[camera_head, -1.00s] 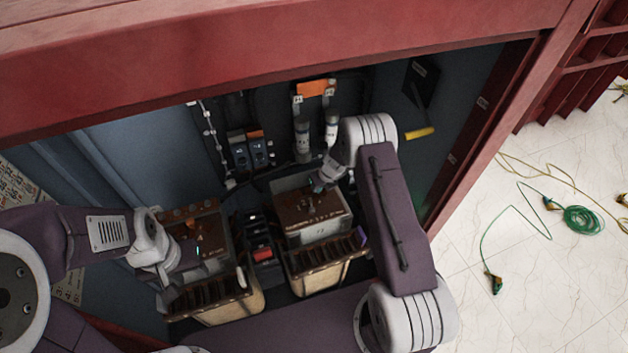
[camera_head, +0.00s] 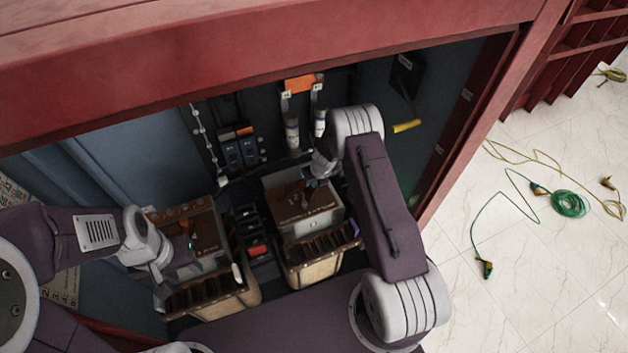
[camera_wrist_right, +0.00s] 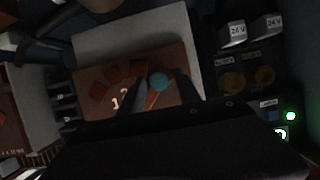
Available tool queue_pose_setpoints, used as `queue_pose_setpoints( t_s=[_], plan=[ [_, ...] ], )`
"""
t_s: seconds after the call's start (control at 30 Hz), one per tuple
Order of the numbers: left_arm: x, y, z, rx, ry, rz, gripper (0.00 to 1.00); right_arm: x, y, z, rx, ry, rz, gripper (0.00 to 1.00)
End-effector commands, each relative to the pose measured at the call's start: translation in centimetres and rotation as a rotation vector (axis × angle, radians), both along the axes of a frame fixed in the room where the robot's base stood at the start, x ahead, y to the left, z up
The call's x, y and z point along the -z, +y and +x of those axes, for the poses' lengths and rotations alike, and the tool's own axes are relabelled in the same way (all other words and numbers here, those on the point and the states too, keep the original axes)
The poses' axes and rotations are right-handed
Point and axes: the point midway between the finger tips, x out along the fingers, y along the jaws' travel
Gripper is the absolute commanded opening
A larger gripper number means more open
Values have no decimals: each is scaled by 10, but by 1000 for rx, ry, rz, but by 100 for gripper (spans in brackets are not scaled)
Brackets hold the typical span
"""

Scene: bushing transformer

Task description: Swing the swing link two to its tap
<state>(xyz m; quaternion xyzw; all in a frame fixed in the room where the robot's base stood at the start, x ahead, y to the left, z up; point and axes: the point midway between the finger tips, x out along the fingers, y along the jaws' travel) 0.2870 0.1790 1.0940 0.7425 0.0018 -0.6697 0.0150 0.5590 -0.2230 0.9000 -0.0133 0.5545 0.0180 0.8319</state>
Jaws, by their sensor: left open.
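Two brown terminal boards sit on top of two transformers in the cabinet. The right board (camera_head: 297,203) is below my right gripper (camera_head: 312,183); the left board (camera_head: 205,240) is beside my left gripper (camera_head: 178,255). In the right wrist view, a link (camera_wrist_right: 152,100) with a teal round knob (camera_wrist_right: 158,82) lies on the brown board (camera_wrist_right: 113,77) among several orange-brown taps (camera_wrist_right: 113,72). My right gripper (camera_wrist_right: 158,88) is open, with one dark finger either side of the knob and visible gaps. Whether the link touches a tap is unclear. My left gripper's fingertips are hard to make out.
The red cabinet frame (camera_head: 250,60) closes in above. A green cable coil (camera_head: 570,204) lies on the pale floor at right.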

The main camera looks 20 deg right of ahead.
Motion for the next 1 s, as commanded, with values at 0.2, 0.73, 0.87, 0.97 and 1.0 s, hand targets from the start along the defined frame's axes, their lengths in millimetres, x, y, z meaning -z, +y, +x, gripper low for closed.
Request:
queue_pose_setpoints(
  t_s=[0.2,0.73,0.87,0.97,1.0],
  plan=[
    [0,0,0,0,0,0,41,0,1,0,-2,1,1,48],
    [-12,0,0,0,0,0,41,-76,-1,-30,-1,-1,2,48],
    [-14,0,0,0,0,0,41,-84,-2,-35,-2,0,1,48],
    [-14,0,0,0,0,0,41,-84,-2,-36,-2,1,1,48],
    [-13,0,0,0,0,0,41,-84,-2,-36,-2,1,1,48]
  ],
)
